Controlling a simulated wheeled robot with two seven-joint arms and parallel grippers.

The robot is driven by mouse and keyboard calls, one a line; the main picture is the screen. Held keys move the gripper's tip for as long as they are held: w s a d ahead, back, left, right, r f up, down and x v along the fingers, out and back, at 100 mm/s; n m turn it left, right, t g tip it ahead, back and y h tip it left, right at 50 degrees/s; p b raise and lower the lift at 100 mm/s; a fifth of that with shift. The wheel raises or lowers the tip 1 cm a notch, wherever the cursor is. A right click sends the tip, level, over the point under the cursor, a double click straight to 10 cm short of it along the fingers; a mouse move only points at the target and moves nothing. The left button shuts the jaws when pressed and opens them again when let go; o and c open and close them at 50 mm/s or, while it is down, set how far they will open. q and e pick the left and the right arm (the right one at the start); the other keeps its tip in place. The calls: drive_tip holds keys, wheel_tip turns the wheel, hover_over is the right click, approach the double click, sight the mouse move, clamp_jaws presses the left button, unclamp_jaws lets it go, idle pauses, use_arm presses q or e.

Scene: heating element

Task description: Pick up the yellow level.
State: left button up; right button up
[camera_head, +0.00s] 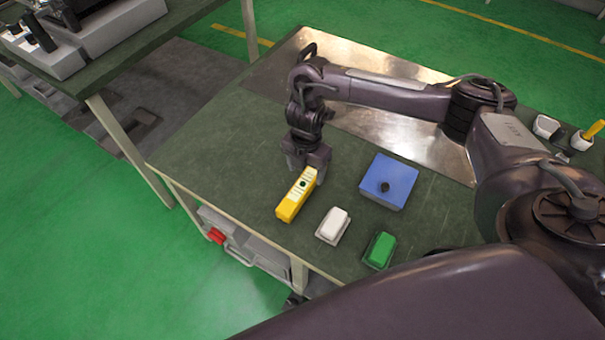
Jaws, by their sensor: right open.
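The yellow level (289,206) lies on the dark green tabletop near its front left edge. It is a long yellow block with a pale, marked upper face and a dark round spot. My right gripper (308,172) points down over the far end of the level. Its fingers are around or just above that end, and I cannot tell whether they touch it. The gripper is open, and its fingertips are partly hidden by the level and the gripper body. My left gripper is not in view.
A white block (333,224), a green block (380,250) and a blue box (388,182) with a dark knob stand right of the level. A metal sheet (375,124) covers the table's back. White items (545,126) sit at the far right. Another bench (110,42) stands at upper left.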

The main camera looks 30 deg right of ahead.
sight(303, 184)
drive_tip(key=shift+s+a+f, duration=0.2)
drive_tip(key=shift+s+f, duration=0.1)
drive_tip(key=shift+f, duration=0.1)
drive_tip(key=shift+s+a+f, duration=0.45)
drive_tip(key=shift+f, duration=0.15)
drive_tip(key=f, duration=0.3)
drive_tip(key=shift+w, duration=0.3)
drive_tip(key=shift+f, duration=0.55)
drive_tip(key=shift+c, duration=1.7)
drive_tip(key=c, duration=0.7)
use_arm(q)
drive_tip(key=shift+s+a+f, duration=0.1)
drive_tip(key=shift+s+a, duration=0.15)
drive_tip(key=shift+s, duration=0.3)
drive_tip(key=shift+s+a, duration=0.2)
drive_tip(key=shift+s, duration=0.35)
use_arm(e)
drive_tip(key=shift+w, duration=0.1)
drive_tip(key=shift+c, duration=0.8)
drive_tip(key=shift+r, duration=0.1)
